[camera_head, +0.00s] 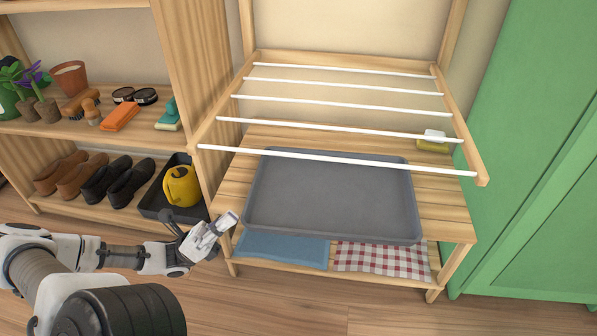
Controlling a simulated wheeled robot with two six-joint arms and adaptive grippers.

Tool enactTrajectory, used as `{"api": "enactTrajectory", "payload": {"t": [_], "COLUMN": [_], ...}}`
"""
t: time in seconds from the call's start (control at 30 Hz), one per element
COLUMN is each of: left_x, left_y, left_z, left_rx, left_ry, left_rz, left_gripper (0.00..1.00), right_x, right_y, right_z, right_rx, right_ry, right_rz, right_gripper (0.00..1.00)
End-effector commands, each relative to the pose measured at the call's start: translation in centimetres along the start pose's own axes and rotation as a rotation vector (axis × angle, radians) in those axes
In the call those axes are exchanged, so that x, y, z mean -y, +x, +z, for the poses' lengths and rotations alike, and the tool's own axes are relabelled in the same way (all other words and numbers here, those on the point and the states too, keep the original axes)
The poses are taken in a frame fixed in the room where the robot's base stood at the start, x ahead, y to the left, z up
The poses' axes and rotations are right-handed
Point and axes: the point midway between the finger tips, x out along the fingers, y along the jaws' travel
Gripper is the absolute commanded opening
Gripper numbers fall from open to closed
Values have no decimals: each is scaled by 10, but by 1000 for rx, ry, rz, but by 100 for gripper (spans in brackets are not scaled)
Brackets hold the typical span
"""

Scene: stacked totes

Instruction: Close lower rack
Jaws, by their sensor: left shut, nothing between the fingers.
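A drying rack with a light wooden frame and several white rods (333,104) stands folded out from its wooden stand. It extends toward me above a slatted wooden shelf (445,200). Its front rod (335,160) spans the frame's two side arms. My left gripper (231,218) is shut and empty. In the picture it is below the rack's front left corner, by the left edge of the slatted shelf, and apart from the rack. My right gripper is not in view.
A grey tray (330,196) lies on the slatted shelf, with a yellow sponge-like item (433,146) behind it. A blue cloth (283,249) and a checked cloth (382,260) lie below. A shoe shelf (60,128) stands left, a green cabinet (535,150) right.

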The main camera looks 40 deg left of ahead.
Motion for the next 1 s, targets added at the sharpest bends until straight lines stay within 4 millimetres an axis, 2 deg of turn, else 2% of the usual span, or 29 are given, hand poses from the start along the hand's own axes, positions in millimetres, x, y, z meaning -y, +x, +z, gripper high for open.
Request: {"api": "enactTrajectory", "payload": {"t": [0.4,0.63,0.8,1.0], "left_x": [1,0,0,0], "left_y": [85,134,167,190], "left_z": [0,-1,-2,-1], "left_rx": [-1,0,1,-1], "left_ry": [-4,-3,-2,-2], "left_rz": [-3,-3,-3,0], "left_gripper": [0,0,0,0], "right_x": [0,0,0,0], "right_y": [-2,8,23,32], "right_z": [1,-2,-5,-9], "right_rx": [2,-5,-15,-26], "right_ry": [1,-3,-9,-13], "right_rz": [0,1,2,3], "right_gripper": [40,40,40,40]}}
